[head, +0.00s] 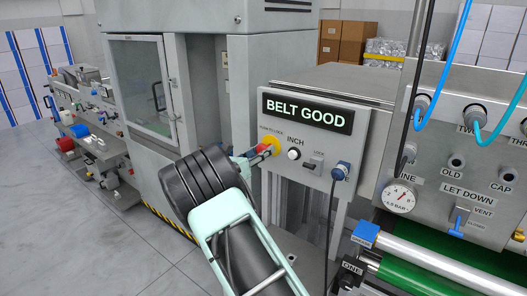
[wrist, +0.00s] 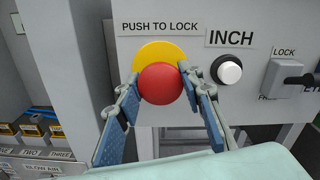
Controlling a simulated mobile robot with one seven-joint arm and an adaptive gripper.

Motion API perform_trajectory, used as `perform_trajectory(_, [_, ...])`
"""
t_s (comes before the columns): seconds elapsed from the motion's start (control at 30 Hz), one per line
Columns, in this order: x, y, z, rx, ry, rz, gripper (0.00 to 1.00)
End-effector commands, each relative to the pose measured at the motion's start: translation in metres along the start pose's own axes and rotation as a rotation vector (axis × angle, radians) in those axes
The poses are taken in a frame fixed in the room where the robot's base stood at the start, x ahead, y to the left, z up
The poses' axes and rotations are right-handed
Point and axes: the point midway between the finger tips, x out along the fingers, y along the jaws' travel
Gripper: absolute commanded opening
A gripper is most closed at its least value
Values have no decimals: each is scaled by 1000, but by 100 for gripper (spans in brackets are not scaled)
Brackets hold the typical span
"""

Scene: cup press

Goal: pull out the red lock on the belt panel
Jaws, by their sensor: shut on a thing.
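The red lock is a round red mushroom button (wrist: 160,84) on a yellow disc (wrist: 158,50), under a "PUSH TO LOCK" label in the wrist view. It also shows small in the head view (head: 274,142), on the grey belt panel (head: 306,160) below the "BELT GOOD" sign. My gripper (wrist: 160,86) is shut on the red button, one blue-padded finger at its left and one at its right. In the head view my gripper (head: 265,153) reaches the button from the lower left and partly covers it. Whether the button is pushed in or out I cannot tell.
Just right of the button are a white INCH button (wrist: 229,72) and a LOCK lever (wrist: 290,78). A blue connector with a cable (head: 342,168) sits at the panel's right edge. A gauge panel (head: 452,165) stands further right. Open floor (head: 70,220) lies left.

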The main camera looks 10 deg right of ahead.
Motion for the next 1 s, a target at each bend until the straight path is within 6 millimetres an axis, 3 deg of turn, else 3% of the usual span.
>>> perform_trajectory(0.1, [-2, 1, -2, 0, 3, 2, 0])
perform_trajectory(0.13, [-2, 1, -2, 0, 3, 2, 36])
perform_trajectory(0.3, [-2, 1, -2, 0, 3, 2, 54])
perform_trajectory(0.67, [-7, 1, -1, 0, 2, 2, 54])
perform_trajectory(1.0, [-73, 2, -1, 0, 2, 7, 54])
